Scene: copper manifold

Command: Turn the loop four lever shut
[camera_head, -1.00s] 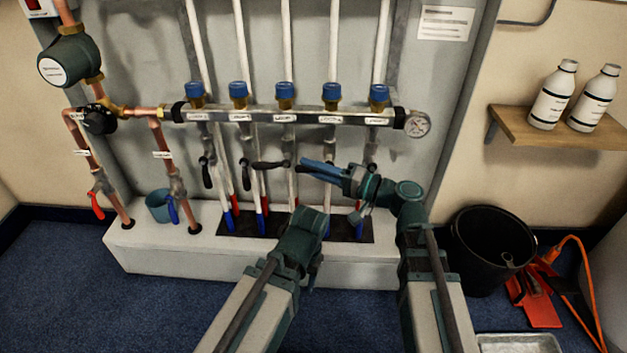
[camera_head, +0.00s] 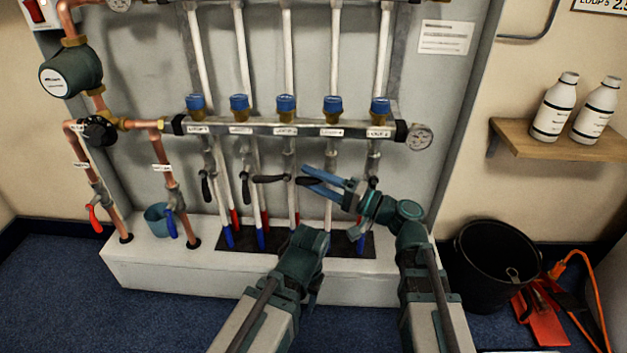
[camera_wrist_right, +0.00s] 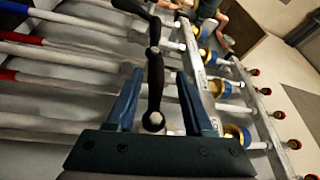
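The loop four lever, with a black grip (camera_head: 303,181), sticks out roughly sideways to the left below the manifold's fourth valve. My right gripper (camera_head: 312,182) is at this lever with its blue fingers spread. In the right wrist view the black lever (camera_wrist_right: 155,80) runs between the two open fingers (camera_wrist_right: 158,95), with a gap visible on each side. Part of the lever is hidden behind the fingers in the head view. My left gripper (camera_head: 308,242) is low in front of the manifold; its fingers are hidden.
The loop three lever (camera_head: 270,179) also lies sideways, close to my right fingertips. The loop one lever (camera_head: 205,187) and loop two lever (camera_head: 246,190) hang down. The manifold bar (camera_head: 260,128) is above. A black bucket (camera_head: 490,270) stands on the floor at right.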

